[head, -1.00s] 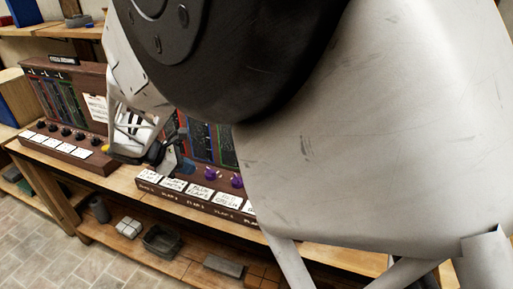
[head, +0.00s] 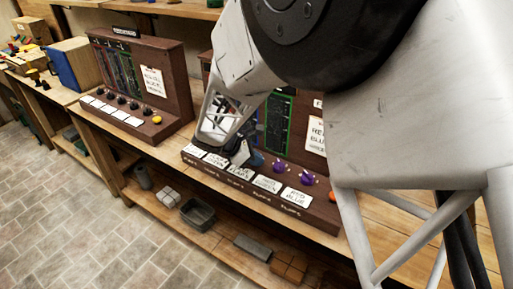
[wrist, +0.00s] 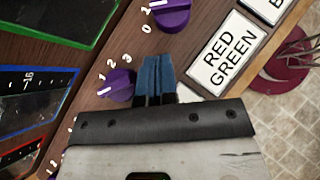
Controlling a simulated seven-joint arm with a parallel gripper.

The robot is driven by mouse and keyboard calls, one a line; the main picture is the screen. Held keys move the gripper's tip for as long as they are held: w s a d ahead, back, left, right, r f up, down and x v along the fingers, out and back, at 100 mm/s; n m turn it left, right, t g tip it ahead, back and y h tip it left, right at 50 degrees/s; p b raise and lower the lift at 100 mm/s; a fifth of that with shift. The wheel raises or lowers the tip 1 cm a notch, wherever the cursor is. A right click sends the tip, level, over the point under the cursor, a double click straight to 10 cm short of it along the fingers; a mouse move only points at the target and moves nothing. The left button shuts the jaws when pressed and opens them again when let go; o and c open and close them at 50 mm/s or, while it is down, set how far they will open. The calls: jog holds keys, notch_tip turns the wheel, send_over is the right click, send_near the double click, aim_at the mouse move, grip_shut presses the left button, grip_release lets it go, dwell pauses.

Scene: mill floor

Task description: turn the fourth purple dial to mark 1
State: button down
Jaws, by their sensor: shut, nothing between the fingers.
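The fourth purple dial (head: 277,167) sits above the fourth label card on the brown panel (head: 322,212). The wrist view shows a purple dial (wrist: 172,15), cut by the top edge, above the RED GREEN card (wrist: 225,52); it appears to be the fourth. Its pointer setting is unclear. Another purple dial (wrist: 118,86), with marks 1, 2 and 3 readable around it, lies left of the fingers. My gripper (wrist: 157,62) is shut and empty, its blue fingertips close to the panel between these two dials. In the head view my gripper (head: 254,158) covers the dials further left.
The last purple dial (head: 308,179) is to the right. A second panel (head: 165,85) with black dials stands left on the bench. Coloured-framed screens (wrist: 45,25) lie beside the dials. A grey bin (head: 197,214) sits on the lower shelf.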

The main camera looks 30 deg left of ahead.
aim_at(276, 162)
jog(key=shift+w+d+f, duration=0.1)
jog(key=shift+w+d, duration=1.35)
jog(key=shift+d, duration=0.1)
